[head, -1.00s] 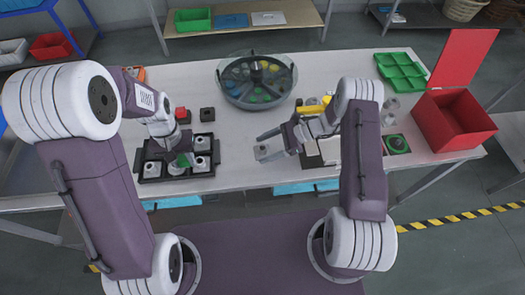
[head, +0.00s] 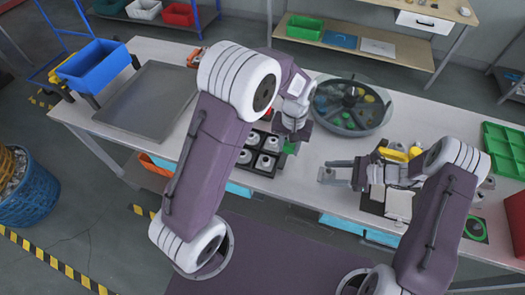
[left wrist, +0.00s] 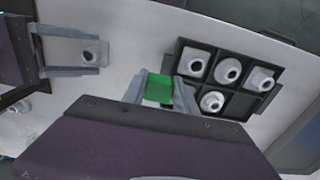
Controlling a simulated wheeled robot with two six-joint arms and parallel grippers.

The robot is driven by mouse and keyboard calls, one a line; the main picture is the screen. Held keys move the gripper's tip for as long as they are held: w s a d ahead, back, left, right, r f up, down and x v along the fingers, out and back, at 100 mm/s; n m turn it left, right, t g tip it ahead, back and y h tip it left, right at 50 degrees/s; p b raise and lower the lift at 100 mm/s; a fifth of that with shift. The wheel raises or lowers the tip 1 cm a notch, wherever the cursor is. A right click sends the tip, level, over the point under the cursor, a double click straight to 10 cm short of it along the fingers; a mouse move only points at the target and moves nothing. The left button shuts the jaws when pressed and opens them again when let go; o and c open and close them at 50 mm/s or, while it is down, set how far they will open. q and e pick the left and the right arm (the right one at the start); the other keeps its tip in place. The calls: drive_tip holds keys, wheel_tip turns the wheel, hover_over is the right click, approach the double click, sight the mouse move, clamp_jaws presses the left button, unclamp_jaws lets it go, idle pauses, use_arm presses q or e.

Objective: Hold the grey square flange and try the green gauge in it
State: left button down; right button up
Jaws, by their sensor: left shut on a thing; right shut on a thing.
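My left gripper (left wrist: 158,90) is shut on the green gauge (left wrist: 158,87), a small green block between its fingers; in the head view the gauge (head: 290,148) shows just right of the black tray, partly hidden by my arm. My right gripper (head: 335,173) is shut on the grey square flange (head: 326,174). The left wrist view shows this flange (left wrist: 66,52) as a flat plate with a round, bored hub, between the fingers of my right gripper (left wrist: 70,53). The gauge is apart from the flange, to its right in that view.
The black compartment tray (left wrist: 219,106) holds several pale round bored parts. A round divided carousel (head: 352,106) stands behind. A large grey tray (head: 148,100) and a blue bin (head: 95,65) are at left. A green tray (head: 508,150) is at right. Bare white table lies between tray and flange.

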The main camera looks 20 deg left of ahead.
use_arm(q)
drive_tip(key=d+r, duration=0.1)
drive_tip(key=d, duration=1.4)
drive_tip(key=shift+w+f, duration=0.15)
drive_tip(key=shift+f, duration=1.2)
drive_tip(key=shift+w+f, duration=0.1)
drive_tip(key=shift+f, duration=1.25)
drive_tip(key=shift+f, duration=1.05)
drive_tip(key=shift+r, duration=0.15)
wheel_tip(320, 180, up, 6)
drive_tip(key=shift+r, duration=0.2)
idle(0.5)
use_arm(e)
drive_tip(key=o, duration=1.3)
drive_tip(key=shift+c, duration=0.2)
